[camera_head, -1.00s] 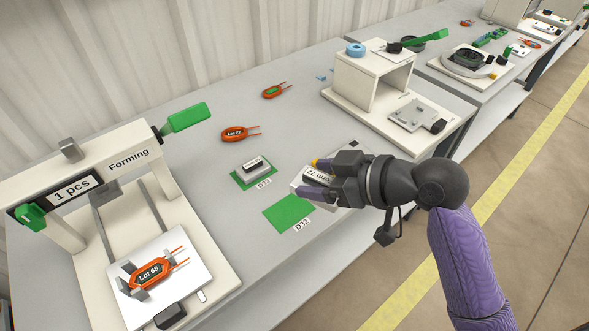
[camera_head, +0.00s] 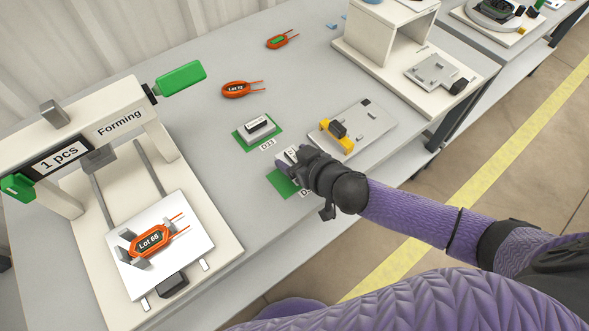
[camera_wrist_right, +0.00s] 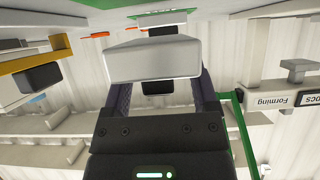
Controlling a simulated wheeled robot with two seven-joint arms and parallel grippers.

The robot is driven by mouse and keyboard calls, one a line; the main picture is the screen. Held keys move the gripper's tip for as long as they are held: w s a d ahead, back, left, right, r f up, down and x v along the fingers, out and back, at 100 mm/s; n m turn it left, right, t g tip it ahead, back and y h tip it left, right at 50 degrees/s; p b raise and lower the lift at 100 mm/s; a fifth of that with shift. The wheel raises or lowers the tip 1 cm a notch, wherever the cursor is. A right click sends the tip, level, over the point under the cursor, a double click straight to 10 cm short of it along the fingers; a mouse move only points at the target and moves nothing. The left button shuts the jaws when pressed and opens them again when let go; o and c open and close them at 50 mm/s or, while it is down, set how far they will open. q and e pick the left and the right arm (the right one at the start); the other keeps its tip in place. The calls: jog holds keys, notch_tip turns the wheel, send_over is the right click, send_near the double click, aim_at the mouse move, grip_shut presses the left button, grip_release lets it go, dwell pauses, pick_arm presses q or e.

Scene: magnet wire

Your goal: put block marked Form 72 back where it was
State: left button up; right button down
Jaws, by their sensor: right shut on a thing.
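My right gripper (camera_head: 292,160) is shut on the block marked Form 72 (camera_head: 283,158). The hand hides most of the block and its label in the head view. It is over the green D32 mat (camera_head: 281,185), which is partly covered by the hand; I cannot tell whether the block touches it. In the right wrist view the grey-white block (camera_wrist_right: 152,60) sits between the fingers. A similar block (camera_head: 257,126) rests on the green D31 mat (camera_head: 241,143) just beyond. My left gripper is not in view.
A grey plate (camera_head: 375,122) with a yellow-and-black clamp (camera_head: 336,135) lies right of the hand. The Forming press (camera_head: 118,122) stands left, holding the orange Lot 65 coil (camera_head: 149,242). Two orange coils lie behind. Bare table separates the press and D32.

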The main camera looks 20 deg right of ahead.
notch_tip(320, 180, down, 4)
jog(key=shift+r+b, duration=0.2)
jog(key=shift+b, duration=0.75)
jog(key=shift+r, duration=0.2)
grip_release()
pick_arm(q)
jog(key=p, duration=0.1)
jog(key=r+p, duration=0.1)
jog(key=p, duration=0.1)
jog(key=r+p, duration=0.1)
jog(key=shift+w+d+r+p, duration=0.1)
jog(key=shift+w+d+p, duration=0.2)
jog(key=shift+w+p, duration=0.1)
pick_arm(e)
jog(key=v, duration=1.2)
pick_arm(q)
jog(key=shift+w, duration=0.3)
